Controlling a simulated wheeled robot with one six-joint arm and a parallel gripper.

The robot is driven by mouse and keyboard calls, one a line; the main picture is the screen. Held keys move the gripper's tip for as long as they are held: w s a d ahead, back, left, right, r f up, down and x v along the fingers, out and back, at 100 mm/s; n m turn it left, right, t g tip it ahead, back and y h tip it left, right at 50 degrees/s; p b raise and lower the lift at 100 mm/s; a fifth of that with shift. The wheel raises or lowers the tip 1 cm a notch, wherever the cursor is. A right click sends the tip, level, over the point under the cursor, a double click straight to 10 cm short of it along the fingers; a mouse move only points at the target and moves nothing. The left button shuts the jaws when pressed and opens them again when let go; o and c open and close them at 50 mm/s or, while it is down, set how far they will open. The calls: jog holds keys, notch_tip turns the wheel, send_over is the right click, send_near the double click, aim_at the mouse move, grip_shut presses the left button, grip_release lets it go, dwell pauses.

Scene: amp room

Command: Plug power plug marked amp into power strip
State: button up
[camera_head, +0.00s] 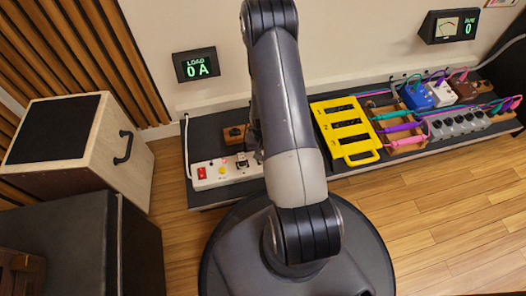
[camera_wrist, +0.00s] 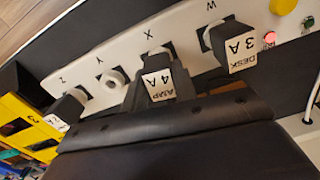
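The white power strip (camera_head: 212,183) lies on the dark platform left of my arm. In the wrist view the strip (camera_wrist: 130,48) has sockets lettered W, X, Y and Z. The black power plug marked AMP 4A (camera_wrist: 158,85) is at socket X, between the fingers of my gripper (camera_wrist: 157,92), which look shut on it. Its prongs are hidden, so I cannot tell how deep it sits. A plug marked DESK 3A (camera_wrist: 232,46) is at W. Socket Y (camera_wrist: 112,82) holds a white round piece. Another black plug (camera_wrist: 68,107) is at Z.
The load display (camera_head: 195,67) reads 0 A. A yellow rack (camera_head: 345,127) stands right of my arm, before pedals (camera_head: 455,124) with coloured cables. A speaker cabinet (camera_head: 75,147) stands left.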

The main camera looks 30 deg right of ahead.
jog(key=o, duration=0.5)
notch_tip(320, 180, up, 11)
jog(key=p, duration=0.4)
jog(key=shift+f, duration=0.1)
notch_tip(320, 180, down, 11)
jog(key=b, duration=0.3)
jog(key=shift+b, duration=0.4)
notch_tip(320, 180, up, 2)
jog(key=shift+p, duration=0.65)
